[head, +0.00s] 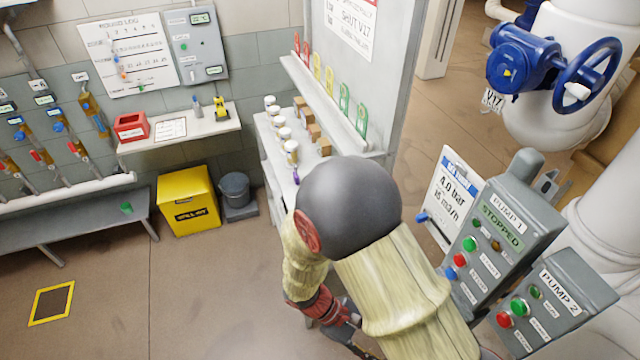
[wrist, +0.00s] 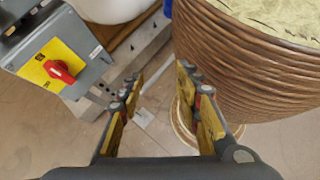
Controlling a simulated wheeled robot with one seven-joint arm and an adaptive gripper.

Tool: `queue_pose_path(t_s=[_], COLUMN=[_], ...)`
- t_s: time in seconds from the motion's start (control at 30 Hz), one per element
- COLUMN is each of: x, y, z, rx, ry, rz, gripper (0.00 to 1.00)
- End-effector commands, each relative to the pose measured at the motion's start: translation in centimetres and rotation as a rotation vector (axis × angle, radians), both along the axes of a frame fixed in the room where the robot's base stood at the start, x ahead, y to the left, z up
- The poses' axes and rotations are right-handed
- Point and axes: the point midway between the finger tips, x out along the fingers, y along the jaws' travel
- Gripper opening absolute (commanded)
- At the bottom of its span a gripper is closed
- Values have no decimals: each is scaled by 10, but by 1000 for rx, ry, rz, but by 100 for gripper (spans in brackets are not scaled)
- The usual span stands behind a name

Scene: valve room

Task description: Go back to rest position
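My gripper (head: 338,318) hangs low beside my arm in the head view, partly hidden by the arm's cream sleeve and dark grey joint. In the wrist view my gripper (wrist: 160,88) shows two yellow-padded fingers standing well apart. Nothing is between them but the view of the floor beyond. My arm is bent, its elbow toward the side table and its gripper end pointing down.
Right: pump 1 panel (head: 505,235), reading STOPPED, pump 2 box (head: 560,300) and blue valve wheel (head: 588,75). Behind my arm: side table with jars (head: 290,152). Left: yellow bin (head: 188,203), bench (head: 75,228); open floor (head: 180,290). Wrist view: red-switch box (wrist: 60,68).

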Motion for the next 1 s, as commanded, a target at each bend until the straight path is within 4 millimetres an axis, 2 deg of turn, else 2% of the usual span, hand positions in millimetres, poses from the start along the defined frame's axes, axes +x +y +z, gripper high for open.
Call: queue_pose_path(t_s=[0.3,0.53,0.77,1.0], x=[16,28,35,31], y=[28,33,23,-4], z=[56,104,155,207], rx=[315,515,685,802], ry=[-277,-497,-731,-989], rz=[-312,-498,-648,-742], gripper=[34,34,34,34])
